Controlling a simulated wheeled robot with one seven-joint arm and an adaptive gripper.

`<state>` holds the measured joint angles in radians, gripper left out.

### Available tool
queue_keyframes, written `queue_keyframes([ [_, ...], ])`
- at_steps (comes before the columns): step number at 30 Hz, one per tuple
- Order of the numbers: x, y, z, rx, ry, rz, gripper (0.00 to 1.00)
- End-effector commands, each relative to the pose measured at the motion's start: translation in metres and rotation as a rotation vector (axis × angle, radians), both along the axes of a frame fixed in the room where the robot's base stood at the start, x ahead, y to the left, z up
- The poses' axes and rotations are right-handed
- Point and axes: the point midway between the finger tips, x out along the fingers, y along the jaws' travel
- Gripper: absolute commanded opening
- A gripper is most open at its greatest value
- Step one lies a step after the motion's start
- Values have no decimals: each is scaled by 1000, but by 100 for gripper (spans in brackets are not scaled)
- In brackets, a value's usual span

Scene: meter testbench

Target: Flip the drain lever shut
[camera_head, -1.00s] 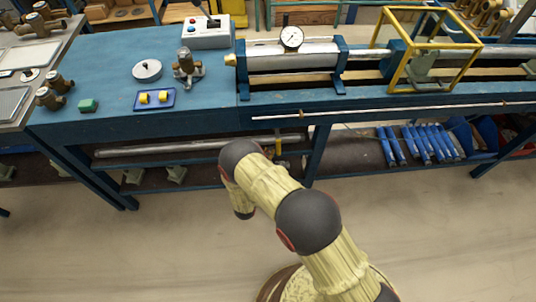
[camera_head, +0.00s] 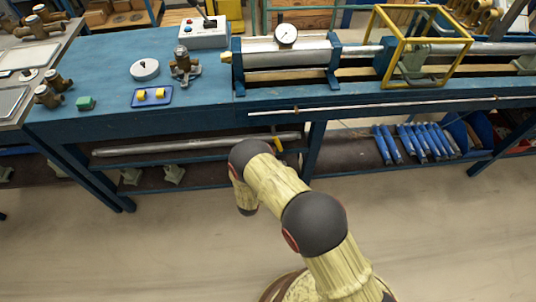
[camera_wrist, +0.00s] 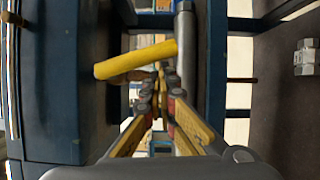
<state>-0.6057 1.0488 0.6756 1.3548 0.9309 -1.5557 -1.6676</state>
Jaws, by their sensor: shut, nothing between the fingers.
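The drain lever (camera_wrist: 137,60) is a yellow bar in the wrist view. It lies tilted across the picture, its left end lower, just beyond my gripper (camera_wrist: 160,85). In the head view a small yellow piece of the lever (camera_head: 278,143) shows under the bench's front edge, beside my arm. My gripper is shut and empty, with its fingertips close below the lever in the wrist view. I cannot tell whether they touch it. In the head view my gripper is hidden behind my arm.
The blue bench (camera_head: 120,70) carries a gauge (camera_head: 286,35), a yellow frame (camera_head: 384,50) and a control box (camera_head: 204,32). A long grey pipe (camera_head: 190,144) lies on the lower shelf. The floor in front is clear.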

Motion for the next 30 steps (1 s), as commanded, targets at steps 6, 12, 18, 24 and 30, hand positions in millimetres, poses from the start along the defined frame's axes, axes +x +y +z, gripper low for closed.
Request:
queue_keyframes([
  [6,3,-18,-2,-1,1,-3,0],
  [12,5,-34,0,-1,1,-3,0],
  [18,6,-48,5,-1,0,-2,0],
  [24,8,-57,9,0,0,-2,0],
  [30,8,-61,12,0,0,-1,0],
])
